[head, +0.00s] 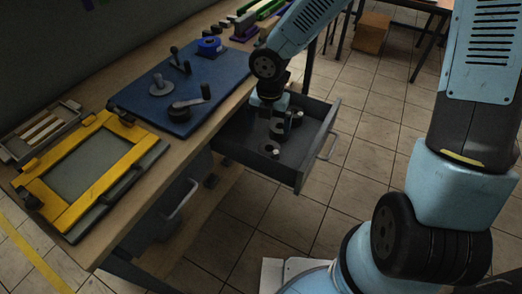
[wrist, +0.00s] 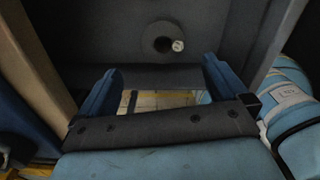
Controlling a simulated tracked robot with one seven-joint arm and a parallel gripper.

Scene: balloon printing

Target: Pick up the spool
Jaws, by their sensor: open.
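A small dark round piece with a pale end, which looks like the spool (head: 271,151), is on the floor of the open grey drawer (head: 240,151). In the wrist view the spool (wrist: 164,43) shows beyond the fingertips, near the top middle. My gripper (head: 279,128) is low over the drawer, pointing down, and its dark fingers are hard to make out there. In the wrist view my gripper (wrist: 163,75) has its two blue fingers wide apart, with nothing held between them. The spool is apart from both fingers.
The drawer's front with its handle (head: 328,146) sticks out over the tiled floor.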

